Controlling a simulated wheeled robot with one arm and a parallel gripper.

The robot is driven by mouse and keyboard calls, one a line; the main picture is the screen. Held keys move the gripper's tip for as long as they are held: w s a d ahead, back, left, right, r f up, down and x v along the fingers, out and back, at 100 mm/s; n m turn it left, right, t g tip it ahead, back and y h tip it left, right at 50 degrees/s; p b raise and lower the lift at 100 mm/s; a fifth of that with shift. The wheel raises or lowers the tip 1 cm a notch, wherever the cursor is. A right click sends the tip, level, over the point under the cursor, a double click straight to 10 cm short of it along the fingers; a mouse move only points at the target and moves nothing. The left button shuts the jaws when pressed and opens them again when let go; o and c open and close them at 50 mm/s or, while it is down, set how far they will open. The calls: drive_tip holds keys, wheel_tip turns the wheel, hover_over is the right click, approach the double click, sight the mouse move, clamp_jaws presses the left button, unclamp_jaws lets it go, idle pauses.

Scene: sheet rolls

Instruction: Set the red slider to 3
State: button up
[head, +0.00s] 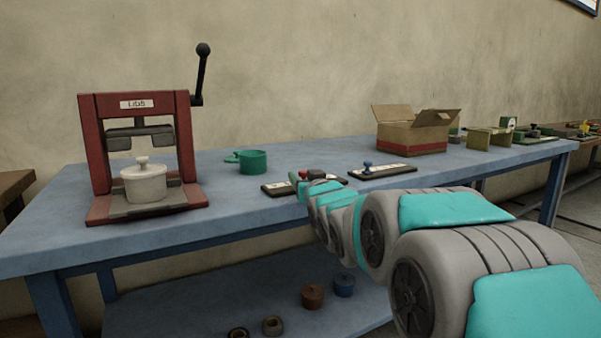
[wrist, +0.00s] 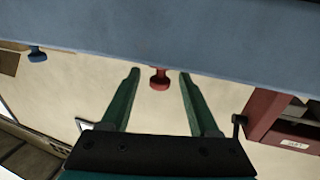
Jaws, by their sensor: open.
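The red slider knob (wrist: 159,78) shows in the wrist view below the table edge, between my two green fingertips, with a gap on each side. My gripper (wrist: 158,72) is open and empty. In the head view, the red slider's dark board with a pale scale strip (head: 275,187) lies on the blue table, partly hidden by my arm. My gripper is over this board, and only bits of green and red show there. The scale's numbers are too small to read, so I cannot tell the knob's setting.
A blue knob (head: 368,168) stands on a similar board to the right. A red press (head: 99,150) with a white pot (head: 145,184) and a green mug (head: 252,162) are to the left. An open cardboard box (head: 412,135) stands behind on the blue table (head: 235,215).

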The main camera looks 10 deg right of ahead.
sight(301, 171)
drive_tip(key=shift+w+a, duration=0.15)
drive_tip(key=shift+w, duration=2.1)
clamp_jaws()
